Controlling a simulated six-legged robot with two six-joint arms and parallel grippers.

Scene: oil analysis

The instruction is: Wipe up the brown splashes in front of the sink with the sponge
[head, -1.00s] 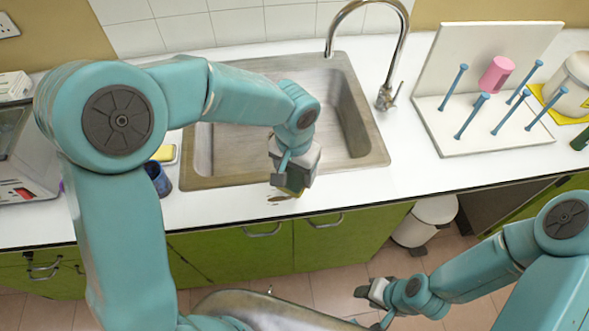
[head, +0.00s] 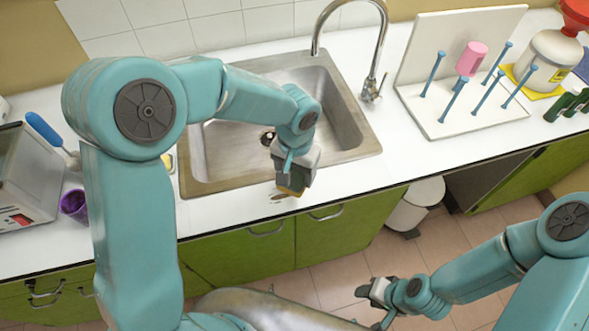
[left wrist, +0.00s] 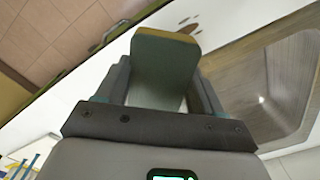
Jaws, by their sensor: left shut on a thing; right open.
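My left gripper (head: 291,189) is shut on the sponge and holds it at the counter strip in front of the sink (head: 192,190). In the left wrist view the sponge (left wrist: 163,65) stands between the fingers, with a dull green face and a yellow far edge. In the head view only a yellow-brown bit of it shows under the fingers. Brown splashes (head: 279,197) lie just beside the sponge on the white counter. Several dark spots (left wrist: 188,20) also show beyond its edge in the left wrist view. I cannot tell whether the sponge touches the counter. My right gripper (head: 372,304) is open and empty, below counter height.
A drying rack with pegs (head: 455,125) and a pink cup (head: 471,58) stands right of the tap (head: 371,88). A purple cup (head: 74,203) and a blue-handled brush (head: 48,135) are at the left. Green cabinets (head: 240,255) front the counter. The counter right of the sink front is clear.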

